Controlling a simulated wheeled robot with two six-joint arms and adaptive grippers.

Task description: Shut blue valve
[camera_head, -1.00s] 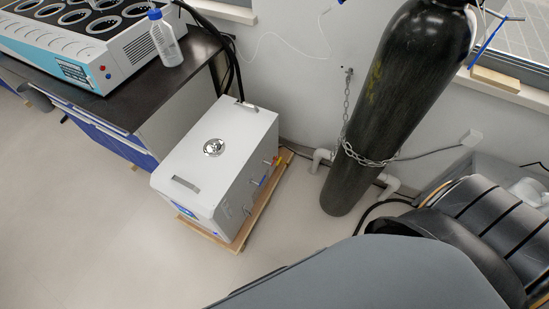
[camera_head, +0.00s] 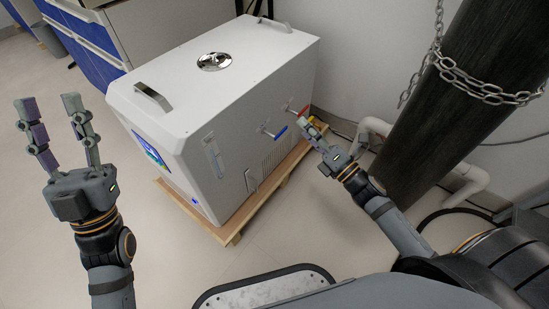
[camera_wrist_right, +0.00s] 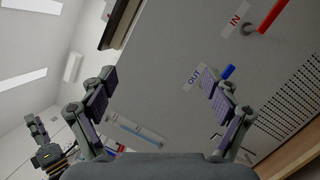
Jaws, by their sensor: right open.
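The blue valve handle (camera_head: 280,132) sticks out from the side panel of the white chiller box (camera_head: 195,75). In the right wrist view the blue handle (camera_wrist_right: 228,72) shows beside the "OUT" label, partly behind the right-hand finger. My right gripper (camera_head: 310,126) is open and empty, just right of the blue handle, facing the panel. In the right wrist view its fingers (camera_wrist_right: 157,80) are spread wide, with the handle near one fingertip; contact cannot be told. My left gripper (camera_head: 50,100) is open and empty, left of the box.
A red valve handle (camera_head: 304,110) by the "IN" label sits beyond the blue one. The box stands on a wooden pallet (camera_head: 232,238). A chained black gas cylinder (camera_head: 455,110) and white pipes (camera_head: 370,130) stand at the right. The floor left of the box is clear.

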